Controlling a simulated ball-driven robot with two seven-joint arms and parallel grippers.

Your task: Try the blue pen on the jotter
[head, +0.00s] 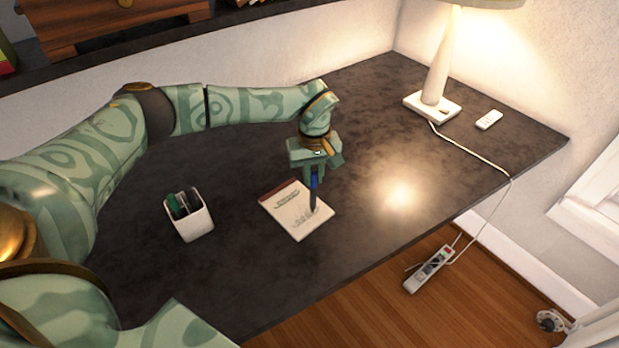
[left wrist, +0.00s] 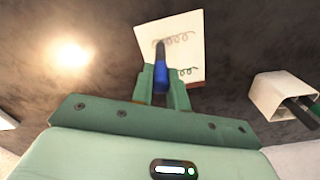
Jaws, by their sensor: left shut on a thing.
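My left gripper (head: 314,170) is shut on the blue pen (head: 313,192) and holds it roughly upright, tip down, over the right part of the jotter (head: 280,206). The pen's dark tip appears to meet the page; I cannot tell exact contact. The white page carries a green scribble and a dark looped scribble near the tip. In the left wrist view the pen (left wrist: 161,76) sits between the fingers (left wrist: 160,88), with the looped line beside its tip on the jotter (left wrist: 188,50). My right gripper is not in view.
A white pen cup (head: 190,224) with a green pen and dark pens stands left of the jotter. A lamp (head: 435,75) and a small white remote-like object (head: 488,120) are at the back right. A cable runs over the desk edge to a power strip (head: 430,270).

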